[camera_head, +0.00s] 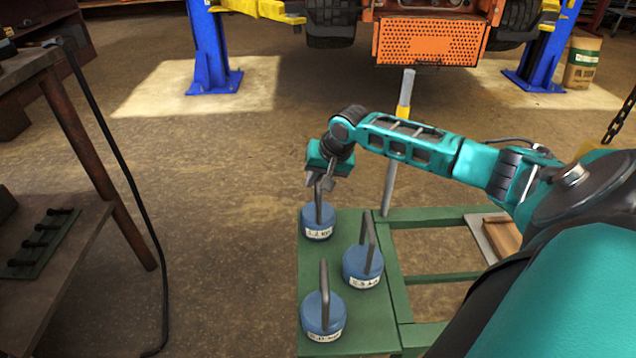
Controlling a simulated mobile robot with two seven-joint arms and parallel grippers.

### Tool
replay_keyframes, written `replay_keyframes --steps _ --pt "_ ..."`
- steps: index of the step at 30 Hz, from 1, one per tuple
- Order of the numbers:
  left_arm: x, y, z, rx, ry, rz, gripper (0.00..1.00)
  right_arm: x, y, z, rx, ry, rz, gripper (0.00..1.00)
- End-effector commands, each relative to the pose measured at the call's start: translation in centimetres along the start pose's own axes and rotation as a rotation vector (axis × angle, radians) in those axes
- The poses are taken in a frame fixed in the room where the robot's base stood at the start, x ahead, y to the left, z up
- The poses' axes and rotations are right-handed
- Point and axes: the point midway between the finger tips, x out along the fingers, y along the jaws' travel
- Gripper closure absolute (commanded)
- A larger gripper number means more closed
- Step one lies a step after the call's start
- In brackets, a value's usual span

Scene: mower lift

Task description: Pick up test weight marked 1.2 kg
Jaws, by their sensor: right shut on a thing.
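Three blue test weights with upright grey handles and white labels stand on a green platform (365,336). The far weight (312,223) has a label that seems to read 1.2 kg, though it is small and blurred. The middle weight (361,265) and the near weight (319,313) have labels I cannot read surely. My right gripper (321,182) reaches in from the right and points down, shut on the top of the far weight's handle. That weight appears upright; I cannot tell whether it is clear of the platform. My left gripper is not in view.
A grey post (391,170) with a yellow band stands just behind the platform. A wooden bench (60,225) with a hanging black cable is at left. A blue lift with an orange mower (430,42) stands behind. The floor between bench and platform is clear.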

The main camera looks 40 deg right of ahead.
Motion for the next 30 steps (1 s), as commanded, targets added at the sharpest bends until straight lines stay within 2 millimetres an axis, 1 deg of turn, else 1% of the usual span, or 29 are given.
replay_keyframes --steps 3,10,14,17,20,26,30 --pt "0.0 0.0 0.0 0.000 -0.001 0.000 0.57 -0.3 -0.2 -0.4 -0.001 0.010 -0.005 1.00" --pt "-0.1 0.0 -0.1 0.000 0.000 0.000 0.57 -0.4 -0.2 -0.4 -0.001 0.009 -0.005 1.00" --pt "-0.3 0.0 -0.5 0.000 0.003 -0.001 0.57 -1.4 -0.5 -0.7 -0.001 0.010 -0.006 1.00" --pt "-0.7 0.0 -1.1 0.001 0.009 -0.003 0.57 -2.9 -1.0 -1.2 -0.001 0.011 -0.008 1.00" --pt "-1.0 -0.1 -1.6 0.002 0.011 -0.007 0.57 -4.8 -1.7 -1.8 -0.002 0.011 -0.008 1.00" --pt "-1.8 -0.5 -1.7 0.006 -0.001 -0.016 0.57 -9.6 -3.2 -3.3 0.000 0.012 -0.009 1.00" --pt "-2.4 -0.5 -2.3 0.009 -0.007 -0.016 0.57 -12.7 -4.2 -4.2 0.000 0.012 -0.009 1.00"
